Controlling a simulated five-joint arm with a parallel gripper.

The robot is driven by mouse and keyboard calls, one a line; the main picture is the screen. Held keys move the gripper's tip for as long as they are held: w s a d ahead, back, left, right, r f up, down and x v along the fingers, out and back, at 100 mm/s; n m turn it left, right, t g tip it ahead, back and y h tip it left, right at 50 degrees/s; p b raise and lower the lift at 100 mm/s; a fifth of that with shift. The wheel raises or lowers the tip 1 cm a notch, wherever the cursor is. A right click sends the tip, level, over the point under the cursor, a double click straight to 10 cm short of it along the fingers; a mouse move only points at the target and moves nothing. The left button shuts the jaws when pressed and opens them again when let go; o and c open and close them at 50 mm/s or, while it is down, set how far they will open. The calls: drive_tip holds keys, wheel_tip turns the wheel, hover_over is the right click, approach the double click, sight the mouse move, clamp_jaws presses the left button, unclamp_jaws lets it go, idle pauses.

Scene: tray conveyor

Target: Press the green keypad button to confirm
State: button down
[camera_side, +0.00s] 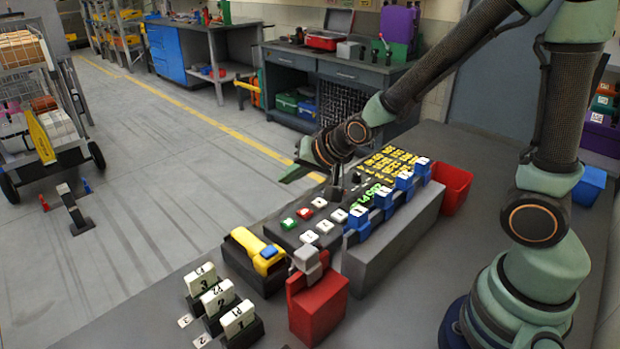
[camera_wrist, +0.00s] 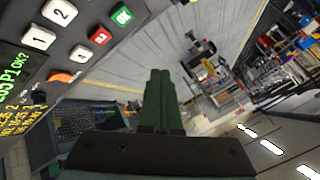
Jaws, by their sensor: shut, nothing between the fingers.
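The keypad's green button (camera_side: 289,224) sits at the left end of a row on a dark panel, beside a red button (camera_side: 304,213). In the wrist view the green button (camera_wrist: 122,16) lies at the top, left of my fingertips. My gripper (camera_side: 286,180) is above the panel's far edge in the side view, apart from the green button, its fingers pointing left. In the wrist view my gripper (camera_wrist: 160,72) shows its green fingers shut together, nothing between them, with floor behind.
Number keys (camera_side: 324,227) are near the green button. A display (camera_wrist: 12,86) with green text is on the panel. A yellow device (camera_side: 262,253), a red holder (camera_side: 318,305) and blue clips (camera_side: 383,197) stand close by. White tags (camera_side: 218,297) stand at the front.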

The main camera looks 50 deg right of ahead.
sight(292, 225)
drive_tip(key=shift+f, duration=0.1)
drive_tip(key=shift+f, duration=4.3)
drive_tip(key=shift+f, duration=0.1)
drive_tip(key=shift+f, duration=0.3)
drive_tip(key=shift+f, duration=0.45)
drive_tip(key=shift+r, duration=0.9)
drive_tip(key=shift+r, duration=2.5)
